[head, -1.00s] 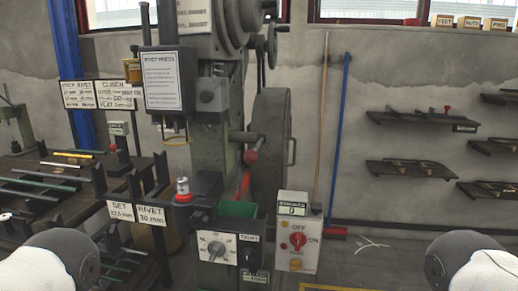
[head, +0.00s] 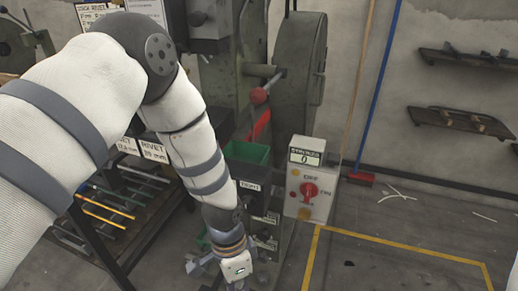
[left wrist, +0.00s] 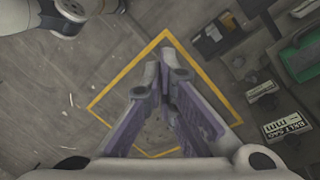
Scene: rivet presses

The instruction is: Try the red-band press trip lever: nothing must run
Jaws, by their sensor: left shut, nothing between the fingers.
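The grey-green rivet press (head: 228,85) stands at the centre of the head view, its top out of frame. A lever with a red ball knob (head: 260,96) sticks out from it, and a red bar (head: 259,126) shows just below. My left gripper (left wrist: 165,65) is shut and empty, pointing down over the floor. In the head view its hand (head: 236,268) is low in front of the press, apart from the lever. My right gripper is out of view.
A yellow floor outline (head: 400,252) lies right of the press. A green bin (head: 247,153) sits on the press front. A rack of rods (head: 105,210) stands at left. The floor at right is mostly clear.

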